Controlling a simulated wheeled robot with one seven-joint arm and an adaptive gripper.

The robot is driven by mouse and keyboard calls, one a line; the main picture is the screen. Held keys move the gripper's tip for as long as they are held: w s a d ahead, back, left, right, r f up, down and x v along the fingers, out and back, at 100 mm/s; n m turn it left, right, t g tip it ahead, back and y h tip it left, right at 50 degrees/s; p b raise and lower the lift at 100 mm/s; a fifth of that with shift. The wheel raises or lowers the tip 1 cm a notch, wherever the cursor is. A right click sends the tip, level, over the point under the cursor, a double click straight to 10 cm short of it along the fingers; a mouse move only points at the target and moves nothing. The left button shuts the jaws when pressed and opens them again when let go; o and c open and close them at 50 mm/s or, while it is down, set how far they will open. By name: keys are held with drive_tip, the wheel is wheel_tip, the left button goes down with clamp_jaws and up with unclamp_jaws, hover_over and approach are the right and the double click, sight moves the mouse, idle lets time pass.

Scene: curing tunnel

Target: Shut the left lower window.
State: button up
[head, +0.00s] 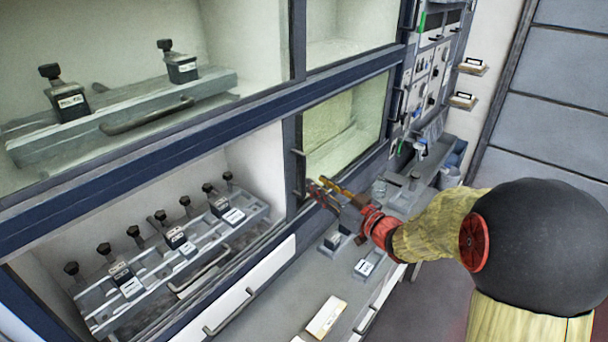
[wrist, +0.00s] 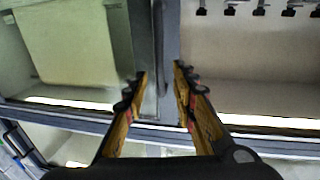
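The left lower opening (head: 245,160) shows no tinted glass over it in the head view. A greenish window pane (head: 345,120) covers the right lower opening; I cannot tell whether one or two panes overlap there. A small upright handle (head: 299,172) is at the pane's left edge, by the middle post. My gripper (head: 322,190) is in front of the lower part of that edge. In the wrist view my gripper (wrist: 161,70) is open, its two fingers either side of a dark upright frame edge (wrist: 162,30). Whether either finger touches it is unclear.
Racks with black-knobbed clamps (head: 185,238) stand inside the left lower bay. A grey worktop below holds small labelled blocks (head: 364,267) and a pale card (head: 327,317). A panel of switches (head: 425,85) is at the right. Blue frame rails (head: 150,135) border the windows.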

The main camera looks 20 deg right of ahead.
sight(305, 175)
drive_tip(key=x, duration=0.7)
drive_tip(key=shift+w+a, duration=0.1)
drive_tip(key=shift+w, duration=0.15)
drive_tip(key=shift+c, duration=0.2)
clamp_jaws()
idle(0.5)
